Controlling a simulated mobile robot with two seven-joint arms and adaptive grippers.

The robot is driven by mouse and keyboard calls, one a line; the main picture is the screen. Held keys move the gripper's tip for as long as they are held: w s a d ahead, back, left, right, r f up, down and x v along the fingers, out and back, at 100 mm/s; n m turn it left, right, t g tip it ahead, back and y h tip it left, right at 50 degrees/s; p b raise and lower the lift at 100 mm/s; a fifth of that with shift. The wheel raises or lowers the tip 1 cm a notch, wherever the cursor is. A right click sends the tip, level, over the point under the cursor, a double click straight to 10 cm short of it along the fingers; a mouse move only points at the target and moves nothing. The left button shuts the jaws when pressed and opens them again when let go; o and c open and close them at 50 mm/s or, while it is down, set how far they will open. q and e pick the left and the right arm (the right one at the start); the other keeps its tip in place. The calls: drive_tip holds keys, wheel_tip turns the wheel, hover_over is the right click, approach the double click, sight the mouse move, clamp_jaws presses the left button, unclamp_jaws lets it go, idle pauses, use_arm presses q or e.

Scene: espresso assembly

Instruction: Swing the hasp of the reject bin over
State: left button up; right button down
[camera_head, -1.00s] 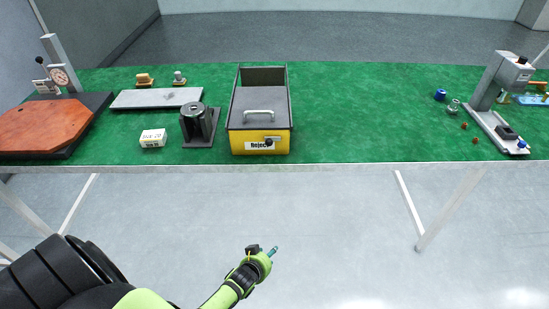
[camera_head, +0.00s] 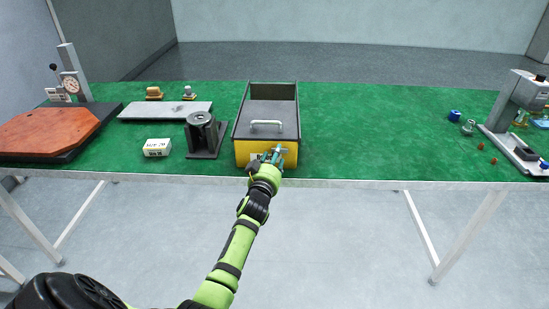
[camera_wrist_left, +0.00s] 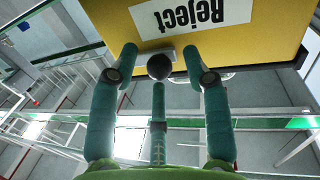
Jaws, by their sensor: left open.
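The reject bin (camera_head: 243,148) stands near the front edge of the green table, a yellow box with a grey lid and a lid handle (camera_head: 267,124). My left gripper (camera_head: 274,152) is at its front face and hides most of the label and the hasp there. In the left wrist view, the yellow front (camera_wrist_left: 268,42) carries an upside-down "Reject" label (camera_wrist_left: 190,15). The hasp's dark ball knob (camera_wrist_left: 159,66), with a small grey plate behind it, sits between the open fingers of the left gripper (camera_wrist_left: 160,55). I cannot tell whether any finger touches it. The right gripper is out of view.
A dark cylinder stand (camera_head: 203,138) and a white box (camera_head: 157,147) stand left of the bin. A grey plate (camera_head: 165,111) and an orange board (camera_head: 45,130) lie farther left. A press-like device (camera_head: 520,125) stands far right.

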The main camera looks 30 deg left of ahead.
use_arm(q)
drive_tip(key=shift+w+a, duration=0.1)
drive_tip(key=shift+w, duration=0.2)
clamp_jaws()
drive_tip(key=shift+r, duration=0.15)
idle(0.5)
